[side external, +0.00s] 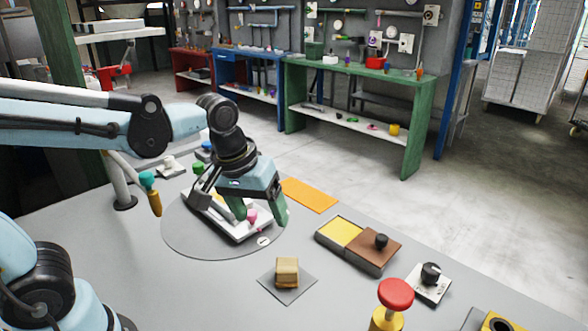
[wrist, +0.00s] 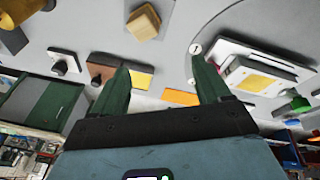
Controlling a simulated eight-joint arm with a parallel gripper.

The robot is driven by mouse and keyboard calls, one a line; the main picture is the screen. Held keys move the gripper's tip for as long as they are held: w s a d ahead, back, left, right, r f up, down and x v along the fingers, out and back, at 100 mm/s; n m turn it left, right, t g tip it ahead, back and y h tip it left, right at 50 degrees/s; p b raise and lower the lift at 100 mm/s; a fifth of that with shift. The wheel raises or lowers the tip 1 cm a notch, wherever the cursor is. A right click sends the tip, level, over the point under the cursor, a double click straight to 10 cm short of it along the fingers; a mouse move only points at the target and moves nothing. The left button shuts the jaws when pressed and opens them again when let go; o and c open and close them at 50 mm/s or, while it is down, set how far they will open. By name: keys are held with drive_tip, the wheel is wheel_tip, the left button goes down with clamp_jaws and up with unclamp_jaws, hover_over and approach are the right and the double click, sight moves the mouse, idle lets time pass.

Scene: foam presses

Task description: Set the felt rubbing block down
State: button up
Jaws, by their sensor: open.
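A tan block with a darker lower part, likely the felt rubbing block (side external: 287,271), rests on a grey square pad (side external: 287,292) near the front of the table. The block also shows in the wrist view (wrist: 144,22), at the top. My gripper (side external: 262,214) has green fingers spread apart, with nothing seen between them. It hangs above the right part of the round grey plate, beyond and to the left of the block and apart from it. In the wrist view the fingers (wrist: 159,65) are also apart.
A white press (side external: 235,220) with a pink knob stands on the round plate (side external: 180,242), partly hidden by my gripper. A yellow and brown box (side external: 372,255) with a black knob, a white knob base (side external: 429,288) and a red button (side external: 395,294) are at right. An orange mat (side external: 309,195) lies behind.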

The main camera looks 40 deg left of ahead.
drive_tip(key=s+a+m+t, duration=0.2)
drive_tip(key=m, duration=0.1)
drive_tip(key=s+a+m+t, duration=0.1)
drive_tip(key=t, duration=0.1)
drive_tip(key=shift+a+f+m, duration=0.3)
drive_tip(key=shift+a+m, duration=0.05)
drive_tip(key=shift+m, duration=0.05)
drive_tip(key=shift+s, duration=0.1)
idle(0.3)
